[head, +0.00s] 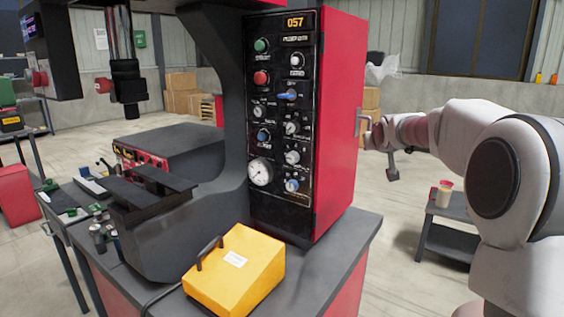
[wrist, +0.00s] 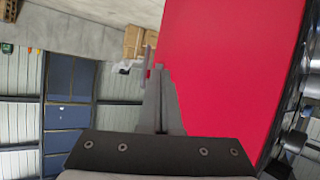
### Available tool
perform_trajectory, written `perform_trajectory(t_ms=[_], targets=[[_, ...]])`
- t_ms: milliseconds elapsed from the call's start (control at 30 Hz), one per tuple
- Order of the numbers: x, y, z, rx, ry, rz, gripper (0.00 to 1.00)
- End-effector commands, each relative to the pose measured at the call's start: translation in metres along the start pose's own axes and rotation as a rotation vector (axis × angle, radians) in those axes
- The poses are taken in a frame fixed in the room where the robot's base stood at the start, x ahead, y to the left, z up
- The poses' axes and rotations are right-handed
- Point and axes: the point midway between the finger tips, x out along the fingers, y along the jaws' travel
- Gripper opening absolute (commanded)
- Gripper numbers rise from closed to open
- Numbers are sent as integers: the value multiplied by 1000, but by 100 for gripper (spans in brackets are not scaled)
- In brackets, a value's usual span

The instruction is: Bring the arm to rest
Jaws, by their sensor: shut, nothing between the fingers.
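My arm reaches in from the right of the head view. My gripper (head: 369,135) is beside the right side of the red control cabinet (head: 342,115), near a small metal handle on that side. In the wrist view the fingers of my gripper (wrist: 158,75) are together with nothing between them, and the cabinet's red side panel (wrist: 230,70) fills the right half. Whether the fingers touch the handle or the panel I cannot tell.
A yellow case (head: 240,275) sits on the dark bench in front of the cabinet. Cardboard boxes (head: 183,92) are stacked at the back. Open floor lies between bench and small table.

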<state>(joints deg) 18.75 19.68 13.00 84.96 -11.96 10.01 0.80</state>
Motion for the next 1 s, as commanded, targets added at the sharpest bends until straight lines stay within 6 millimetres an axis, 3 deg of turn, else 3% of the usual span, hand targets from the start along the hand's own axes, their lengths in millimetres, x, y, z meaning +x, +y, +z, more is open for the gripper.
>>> perform_trajectory(t_ms=[33, 167, 467, 800, 1000], targets=[[-22, -9, 3, -10, -27, -3, 0], [-72, -27, 23, -24, -110, -9, 0], [-190, -53, 94, -27, -299, -22, 0], [-310, -71, 206, 7, -507, -68, 0], [-360, -79, 271, 29, -607, -110, 0]])
